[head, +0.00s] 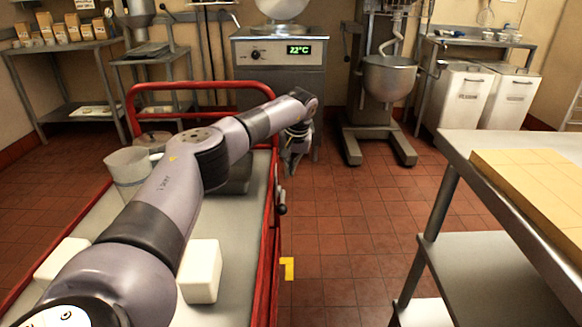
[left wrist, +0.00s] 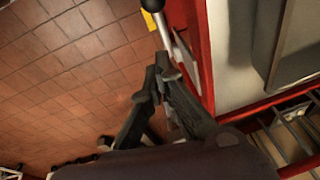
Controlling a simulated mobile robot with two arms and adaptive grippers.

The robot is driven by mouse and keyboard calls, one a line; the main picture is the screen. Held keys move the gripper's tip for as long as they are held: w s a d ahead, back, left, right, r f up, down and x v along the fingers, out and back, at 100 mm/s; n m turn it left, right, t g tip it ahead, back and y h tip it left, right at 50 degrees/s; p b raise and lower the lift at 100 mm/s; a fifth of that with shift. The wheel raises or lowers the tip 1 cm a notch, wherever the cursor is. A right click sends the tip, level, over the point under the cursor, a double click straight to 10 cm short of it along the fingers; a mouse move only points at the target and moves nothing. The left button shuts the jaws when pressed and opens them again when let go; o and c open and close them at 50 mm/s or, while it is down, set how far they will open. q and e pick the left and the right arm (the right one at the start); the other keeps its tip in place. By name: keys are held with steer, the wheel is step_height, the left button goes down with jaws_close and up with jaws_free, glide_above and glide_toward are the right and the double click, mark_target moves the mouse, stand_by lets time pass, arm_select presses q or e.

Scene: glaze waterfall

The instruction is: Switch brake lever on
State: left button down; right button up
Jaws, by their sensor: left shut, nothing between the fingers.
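The brake lever (head: 281,203) is a short lever with a dark knob on the right side of the red-framed cart (head: 272,240). In the left wrist view, its dark knob and pale metal shaft (left wrist: 179,27) show at the top, beside the red rail. My left gripper (head: 291,172) hangs just beyond the lever, at the outer side of the cart frame. In the left wrist view its fingertips (left wrist: 161,67) are together and empty, close to the shaft's lower end. I cannot tell whether they touch it. My right gripper is not in view.
A yellow floor mark (head: 287,268) lies beside the cart. White blocks (head: 201,271) and a pale bucket (head: 127,172) are on the cart. A steel table (head: 462,151) stands at the right, with open tiled floor between. A mixer (head: 385,85) stands at the back.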

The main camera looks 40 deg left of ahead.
arm_select(q)
steer(key=b, duration=0.1)
glide_above(282, 200)
steer(key=w+d, duration=0.1)
steer(key=d, duration=0.1)
step_height(282, 200, down, 5)
steer(key=f, duration=0.1)
steer(key=s+f, duration=0.1)
steer(key=f, duration=0.1)
steer(key=shift+s+d+f, duration=0.25)
steer(key=shift+s, duration=0.05)
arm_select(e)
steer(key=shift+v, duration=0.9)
arm_select(q)
steer(key=shift+f, duration=0.1)
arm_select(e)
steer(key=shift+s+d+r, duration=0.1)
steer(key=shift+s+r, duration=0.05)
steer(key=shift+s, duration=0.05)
